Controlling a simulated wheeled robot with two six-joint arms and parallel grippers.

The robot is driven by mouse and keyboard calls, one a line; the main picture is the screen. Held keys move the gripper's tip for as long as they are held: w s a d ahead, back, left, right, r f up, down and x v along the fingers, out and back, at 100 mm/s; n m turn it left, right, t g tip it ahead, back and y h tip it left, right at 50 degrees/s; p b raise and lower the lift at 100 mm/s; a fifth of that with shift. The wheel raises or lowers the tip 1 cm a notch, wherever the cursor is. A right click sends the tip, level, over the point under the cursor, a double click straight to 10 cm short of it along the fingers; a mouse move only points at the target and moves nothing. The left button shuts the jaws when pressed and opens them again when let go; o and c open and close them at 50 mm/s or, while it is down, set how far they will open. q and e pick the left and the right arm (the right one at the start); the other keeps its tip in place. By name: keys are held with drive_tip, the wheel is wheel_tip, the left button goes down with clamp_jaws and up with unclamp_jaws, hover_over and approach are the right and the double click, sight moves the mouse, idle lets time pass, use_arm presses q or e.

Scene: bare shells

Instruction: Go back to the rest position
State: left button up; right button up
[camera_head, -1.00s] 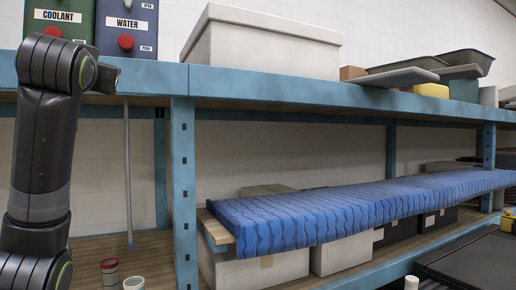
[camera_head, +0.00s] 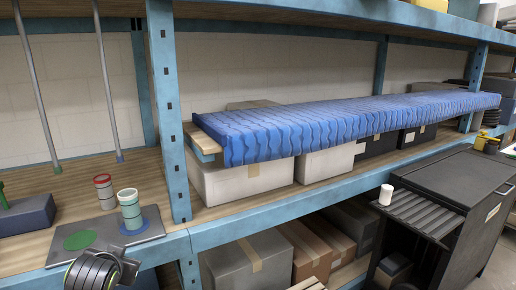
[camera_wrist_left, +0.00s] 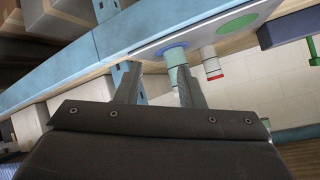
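My left gripper (camera_wrist_left: 157,72) shows in the left wrist view with its two fingers apart and nothing visible held between them. Part of my left arm (camera_head: 95,270) shows at the lower left of the head view, in front of the shelf edge. A pale green cup (camera_head: 131,208) stands on a blue disc on a grey plate (camera_head: 150,224). It also shows in the left wrist view beyond the right finger (camera_wrist_left: 175,56). My right gripper is in neither view.
A red-rimmed cup (camera_head: 104,191) and a green disc (camera_head: 80,240) are beside the pale green cup. A blue shelf post (camera_head: 171,120) stands to the right. A blue-covered roller board (camera_head: 330,126) lies over boxes. A black cabinet (camera_head: 450,190) is at the right.

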use_arm(q)
drive_tip(key=s+f+g+h, duration=0.1)
drive_tip(key=s+f+g, duration=0.2)
drive_tip(key=s+f, duration=1.1)
drive_tip(key=s+d+f+n+g, duration=0.1)
drive_tip(key=s+f+g, duration=0.15)
drive_tip(key=s, duration=0.75)
drive_tip(key=s+d+f+n+g, duration=0.1)
drive_tip(key=s+f, duration=0.3)
drive_tip(key=s, duration=0.6)
wheel_tip(320, 180, down, 23)
drive_tip(key=a+g+h, duration=0.1)
drive_tip(key=g, duration=0.1)
drive_tip(key=s+f, duration=1.5)
drive_tip(key=f, duration=0.2)
drive_tip(key=shift+d+f+g+h, duration=0.3)
drive_tip(key=shift+d+f+g, duration=0.05)
drive_tip(key=shift+d, duration=0.1)
drive_tip(key=shift+s, duration=0.1)
